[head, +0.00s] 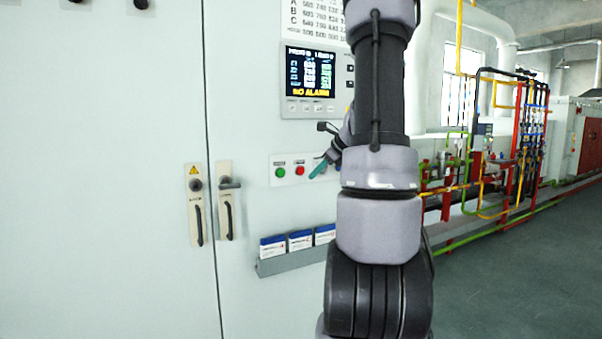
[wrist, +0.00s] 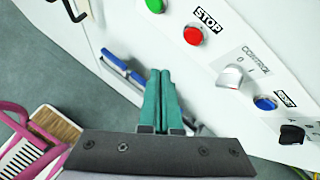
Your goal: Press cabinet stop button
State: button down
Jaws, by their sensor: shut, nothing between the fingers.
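The red stop button (head: 300,170) sits on the cabinet (head: 268,215) front, right of a green button (head: 280,172). In the wrist view the red button (wrist: 193,35) is beside a label reading STOP (wrist: 208,19). My gripper (head: 317,169) has teal fingers and shows just right of the red button in the head view. In the wrist view my gripper (wrist: 160,74) is shut and empty, with its tips below and left of the red button. A gap shows between them in the picture; the exact depth is unclear. My arm hides the panel's right part in the head view.
The wrist view shows a white knob (wrist: 231,77), a blue button (wrist: 265,103) and a black switch (wrist: 292,134) along the same panel. A display (head: 310,75) is above the buttons and a leaflet rack (head: 290,261) below. Cabinet handles (head: 229,208) are left.

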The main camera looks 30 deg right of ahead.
aim_at(299, 174)
jog(key=shift+w, duration=2.65)
jog(key=shift+w, duration=0.4)
jog(key=shift+w, duration=0.45)
dwell(0.5)
dwell(0.3)
jog(key=shift+s, duration=0.85)
jog(key=shift+s, duration=0.1)
jog(key=s, duration=0.5)
